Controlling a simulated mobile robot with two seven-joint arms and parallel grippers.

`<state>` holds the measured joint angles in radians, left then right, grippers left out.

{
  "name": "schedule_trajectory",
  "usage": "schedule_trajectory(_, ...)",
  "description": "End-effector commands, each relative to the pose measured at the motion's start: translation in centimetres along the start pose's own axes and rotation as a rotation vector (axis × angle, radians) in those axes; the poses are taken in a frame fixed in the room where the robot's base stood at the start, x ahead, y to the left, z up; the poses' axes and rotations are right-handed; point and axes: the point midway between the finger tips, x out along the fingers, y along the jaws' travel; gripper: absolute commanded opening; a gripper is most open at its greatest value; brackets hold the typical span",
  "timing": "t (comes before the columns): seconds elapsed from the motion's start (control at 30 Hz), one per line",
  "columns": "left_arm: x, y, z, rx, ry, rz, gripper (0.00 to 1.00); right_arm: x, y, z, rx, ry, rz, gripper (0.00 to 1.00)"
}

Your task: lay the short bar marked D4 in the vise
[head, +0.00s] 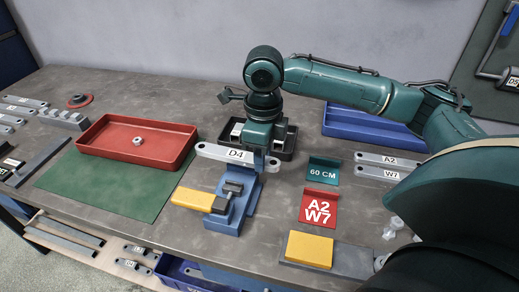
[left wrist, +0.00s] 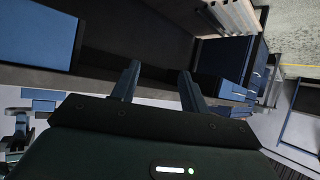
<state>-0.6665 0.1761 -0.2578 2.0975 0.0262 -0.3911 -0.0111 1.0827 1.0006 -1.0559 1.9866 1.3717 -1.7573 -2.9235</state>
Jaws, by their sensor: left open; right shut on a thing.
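The short bar marked D4 (head: 214,151) is pale grey metal with rounded ends and a white label. My right gripper (head: 262,150) is shut on it, near the bar's right part. The blue vise (head: 243,205), with a dark grey screw and a yellow block (head: 194,199) at its left, stands on the bench just below and in front of the bar. The bar hangs level over the vise's far end; whether it touches cannot be told. My left gripper (left wrist: 158,85) shows only in the left wrist view, open and empty, with its two fingers apart.
A red tray (head: 110,153) with a nut sits on a green mat (head: 70,185) at left. Red and green cards (head: 319,205) lie right of the vise, a yellow block (head: 309,249) in front of them.

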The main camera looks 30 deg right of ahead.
Motion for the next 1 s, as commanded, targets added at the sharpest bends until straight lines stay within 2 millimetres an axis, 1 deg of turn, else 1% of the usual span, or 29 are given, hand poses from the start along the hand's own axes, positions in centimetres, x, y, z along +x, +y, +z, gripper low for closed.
schedule_trajectory(0.17,0.1,0.0,0.2,0.0,-0.001,0.001,0.45,0.0,-0.1,0.0,-0.045,-0.002,-0.001,0.0)
schedule_trajectory(0.37,0.5,0.1,0.9,-0.006,0.0,0.005,0.45,0.8,-0.1,0.0,-0.046,-0.002,-0.001,0.0)
schedule_trajectory(0.57,1.2,0.3,1.7,-0.022,0.015,0.016,0.45,2.1,-0.1,0.0,-0.046,-0.003,-0.002,0.0)
schedule_trajectory(0.73,1.7,0.6,1.9,-0.042,0.042,0.031,0.45,3.3,-0.1,0.0,-0.046,-0.002,-0.001,0.0)
schedule_trajectory(0.9,2.4,0.8,2.8,-0.073,0.055,0.042,0.45,4.5,-0.1,0.0,-0.046,-0.003,-0.002,0.0)
schedule_trajectory(1.0,2.1,0.7,2.3,-0.083,0.059,0.041,0.45,4.8,0.0,-0.1,-0.045,-0.001,0.0,0.0)
